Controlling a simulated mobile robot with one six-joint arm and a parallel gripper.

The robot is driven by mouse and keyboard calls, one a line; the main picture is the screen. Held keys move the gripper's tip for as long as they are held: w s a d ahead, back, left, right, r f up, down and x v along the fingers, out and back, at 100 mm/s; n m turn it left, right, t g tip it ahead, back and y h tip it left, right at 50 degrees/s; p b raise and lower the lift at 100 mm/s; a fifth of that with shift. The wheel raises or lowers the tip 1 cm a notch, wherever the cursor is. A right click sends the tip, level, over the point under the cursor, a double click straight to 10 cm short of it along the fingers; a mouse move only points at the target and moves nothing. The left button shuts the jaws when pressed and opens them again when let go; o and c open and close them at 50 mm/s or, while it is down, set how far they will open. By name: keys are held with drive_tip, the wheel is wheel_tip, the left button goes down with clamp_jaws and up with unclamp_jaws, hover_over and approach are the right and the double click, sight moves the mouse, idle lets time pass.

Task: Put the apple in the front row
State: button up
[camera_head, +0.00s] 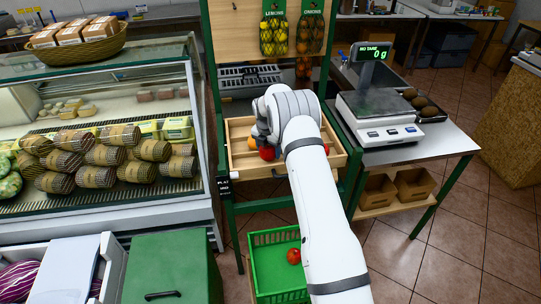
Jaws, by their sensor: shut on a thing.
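My gripper (261,137) is over the left half of a shallow wooden tray (339,158) on the green stand, reaching in from the front right. It is shut on a red apple (267,154), which shows just below it near the tray's front. The wrist covers part of the grip, and I cannot tell whether the apple touches the tray floor. An orange-yellow fruit (252,143) lies just left of the apple. Another red apple (294,256) lies in the green crate (261,239) below the stand. My arm hides much of the tray's middle.
A scale (377,110) reading 0 g stands on the table at right, with brown fruit (425,106) beside it. A glass display case (196,150) closes in the left. Nets of lemons (274,36) and onions (309,35) hang on the back board.

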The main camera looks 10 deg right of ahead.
sight(267, 158)
drive_tip(key=shift+a+f+p, duration=0.15)
drive_tip(key=shift+f+p, duration=0.1)
drive_tip(key=shift+f, duration=0.75)
drive_tip(key=shift+a+f+p, duration=0.1)
drive_tip(key=shift+f+p, duration=0.15)
drive_tip(key=shift+f, duration=0.75)
drive_tip(key=shift+s+f, duration=0.1)
drive_tip(key=o, duration=0.8)
